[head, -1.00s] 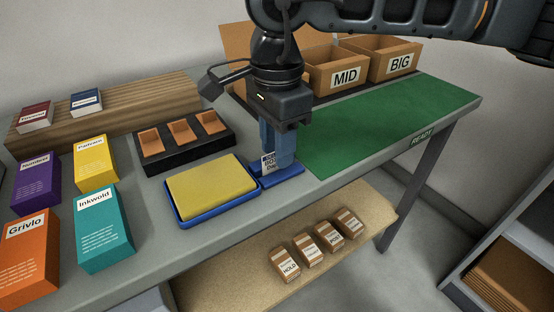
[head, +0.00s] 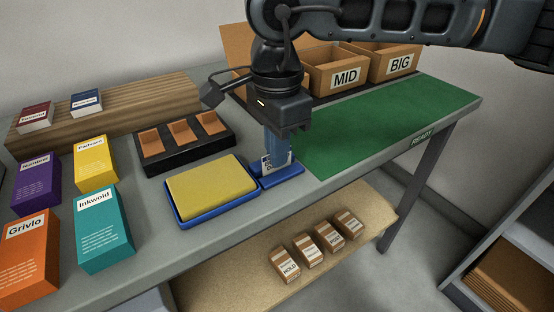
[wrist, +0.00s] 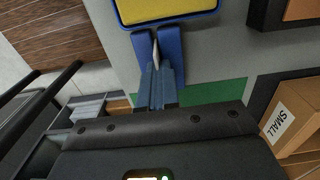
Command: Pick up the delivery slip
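The delivery slip (head: 266,167) is a small white paper with dark print. It stands in a blue holder (head: 285,176) beside the yellow pad. In the wrist view the slip (wrist: 156,54) is a thin pale edge between the two blue sides of the holder (wrist: 171,44). My gripper (head: 278,158) points down over the holder, its blue-grey fingers reaching to the slip and partly hiding it. In the wrist view the fingers (wrist: 157,82) are close together, in line with the slip's edge. Whether they press on it is not clear.
A yellow pad (head: 212,187) in a blue tray is just left of the holder. A black rack (head: 185,143) with three brown blocks stands behind. A green mat (head: 390,125) lies clear to the right. Cartons (head: 338,72) stand at the back. Several colored boxes (head: 103,228) stand left.

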